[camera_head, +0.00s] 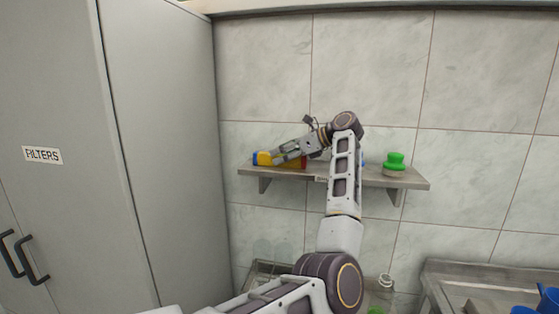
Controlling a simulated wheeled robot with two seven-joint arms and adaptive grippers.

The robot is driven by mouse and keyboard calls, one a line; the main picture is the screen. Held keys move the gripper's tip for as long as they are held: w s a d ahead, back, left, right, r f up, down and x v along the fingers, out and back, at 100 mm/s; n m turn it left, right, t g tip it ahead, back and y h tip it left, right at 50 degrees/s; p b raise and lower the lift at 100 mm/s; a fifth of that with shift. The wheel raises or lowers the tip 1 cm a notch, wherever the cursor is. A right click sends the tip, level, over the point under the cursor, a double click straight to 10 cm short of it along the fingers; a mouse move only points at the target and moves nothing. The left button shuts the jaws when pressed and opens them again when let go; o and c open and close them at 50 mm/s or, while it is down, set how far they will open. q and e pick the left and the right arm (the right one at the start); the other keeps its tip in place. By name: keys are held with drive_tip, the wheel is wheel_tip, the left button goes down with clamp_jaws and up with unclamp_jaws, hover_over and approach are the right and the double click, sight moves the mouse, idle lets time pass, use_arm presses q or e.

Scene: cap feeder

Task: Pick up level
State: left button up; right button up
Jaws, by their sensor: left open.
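The level (263,158) appears to be the yellow piece with a blue end at the left part of the wall shelf (415,183). My left gripper (279,156) is open at the level, with its fingers over or beside it. The gripper hides part of it, and I cannot tell whether the fingers touch it. A red part shows just right of the fingers; I cannot tell whether it belongs to the level. My right gripper is not in view.
A green-topped item (394,161) stands on the right of the shelf. A small blue thing is partly hidden behind my arm. A grey cabinet (160,150) labelled FILTERS stands at left. Clear containers stand below the shelf, and a metal bench (450,285) at lower right.

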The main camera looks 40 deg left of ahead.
sight(283, 154)
use_arm(q)
drive_tip(key=shift+c, duration=0.2)
clamp_jaws()
idle(0.4)
drive_tip(key=shift+r, duration=0.1)
wheel_tip(283, 154, up, 18)
idle(1.2)
idle(0.4)
drive_tip(key=shift+f, duration=0.2)
